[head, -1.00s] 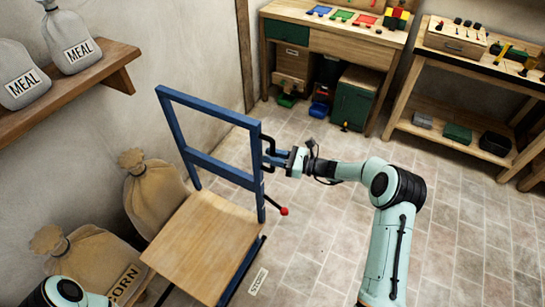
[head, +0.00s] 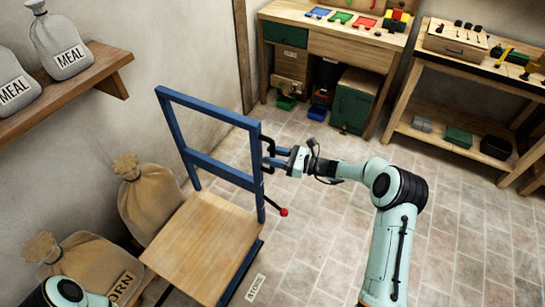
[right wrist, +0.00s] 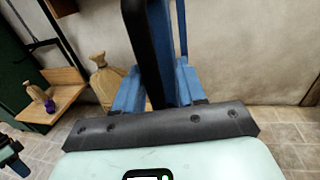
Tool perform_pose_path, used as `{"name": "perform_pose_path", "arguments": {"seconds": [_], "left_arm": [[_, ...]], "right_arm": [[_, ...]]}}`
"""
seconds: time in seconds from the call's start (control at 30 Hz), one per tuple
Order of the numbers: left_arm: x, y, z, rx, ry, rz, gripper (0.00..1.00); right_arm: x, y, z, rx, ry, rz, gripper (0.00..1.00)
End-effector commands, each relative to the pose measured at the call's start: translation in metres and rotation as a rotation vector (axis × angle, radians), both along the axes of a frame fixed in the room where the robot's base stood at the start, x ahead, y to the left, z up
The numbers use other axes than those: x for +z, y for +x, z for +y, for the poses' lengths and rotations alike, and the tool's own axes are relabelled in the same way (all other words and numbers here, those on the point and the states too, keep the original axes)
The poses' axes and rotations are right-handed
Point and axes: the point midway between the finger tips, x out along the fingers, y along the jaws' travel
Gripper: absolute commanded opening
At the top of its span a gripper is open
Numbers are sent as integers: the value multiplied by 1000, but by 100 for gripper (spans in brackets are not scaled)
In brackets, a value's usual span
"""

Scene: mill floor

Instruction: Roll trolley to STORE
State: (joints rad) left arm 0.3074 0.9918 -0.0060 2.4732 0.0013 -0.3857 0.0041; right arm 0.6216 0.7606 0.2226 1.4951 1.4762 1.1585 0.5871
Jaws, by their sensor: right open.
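The trolley has a blue frame (head: 208,105), a flat wooden deck (head: 205,235) and a red-tipped lever (head: 283,212). It stands left of centre in the head view. My right gripper (head: 272,159) is open at the black handle on the frame's right post, jaws pointing at the handle. In the right wrist view, the black handle (right wrist: 142,45) runs down close in front of the gripper, with the blue frame behind; contact cannot be told. A floor label, apparently STORE (head: 255,288), lies beside the deck. My left gripper is out of view; only its arm shows.
Tan sacks (head: 150,205) stand against the wall, close left of the trolley. A wall shelf (head: 75,85) with MEAL sacks is above them. A workbench (head: 335,42) and a second bench (head: 465,70) stand at the back. The tiled floor between is clear.

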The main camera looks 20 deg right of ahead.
Motion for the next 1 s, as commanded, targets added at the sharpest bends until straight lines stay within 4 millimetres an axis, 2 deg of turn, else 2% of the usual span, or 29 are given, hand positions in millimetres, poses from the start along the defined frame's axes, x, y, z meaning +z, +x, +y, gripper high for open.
{"name": "perform_pose_path", "arguments": {"seconds": [0.23, 0.37, 0.8, 1.0], "left_arm": [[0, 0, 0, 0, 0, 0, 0], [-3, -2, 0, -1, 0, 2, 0], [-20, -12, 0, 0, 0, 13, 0], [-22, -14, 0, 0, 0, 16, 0]], "right_arm": [[-1, -2, 1, 5, 1, 2, 40], [-2, -9, -9, 3, 2, 2, 40], [-3, -70, -79, 0, 0, 4, 40], [-1, -85, -97, 2, 1, 2, 40]]}}
